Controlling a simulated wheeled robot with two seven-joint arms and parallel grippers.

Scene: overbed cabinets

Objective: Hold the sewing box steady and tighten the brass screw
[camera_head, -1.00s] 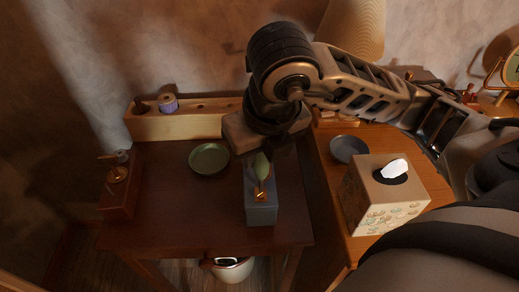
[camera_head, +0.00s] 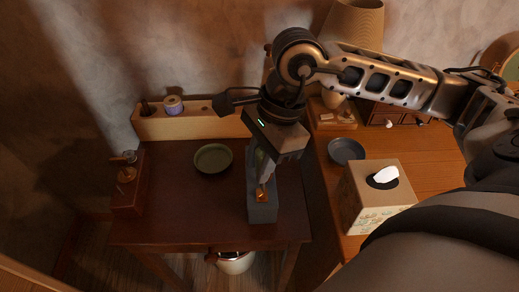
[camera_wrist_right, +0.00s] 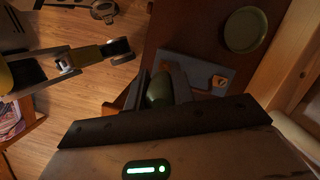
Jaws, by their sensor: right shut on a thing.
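My right gripper (camera_head: 266,160) points down over the dark table (camera_head: 190,215) and is shut on a green handle (camera_wrist_right: 159,88), which is mostly covered by the fingers in the head view. The handle is over a blue-grey block (camera_head: 263,214); I cannot tell whether it is clear of it. A small copper-coloured piece (camera_head: 261,196) shows on the block, also in the right wrist view (camera_wrist_right: 220,81). A red-brown box (camera_head: 128,199), likely the sewing box, stands at the table's left edge. Brass fittings (camera_head: 127,174), perhaps with the screw, sit on it.
A green dish (camera_head: 212,158) lies left of the gripper. A pale wooden rack (camera_head: 190,126) with a purple spool (camera_head: 172,104) stands behind. A tissue box (camera_head: 372,208) and grey dish (camera_head: 346,151) are on the right desk. The table's front left is clear.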

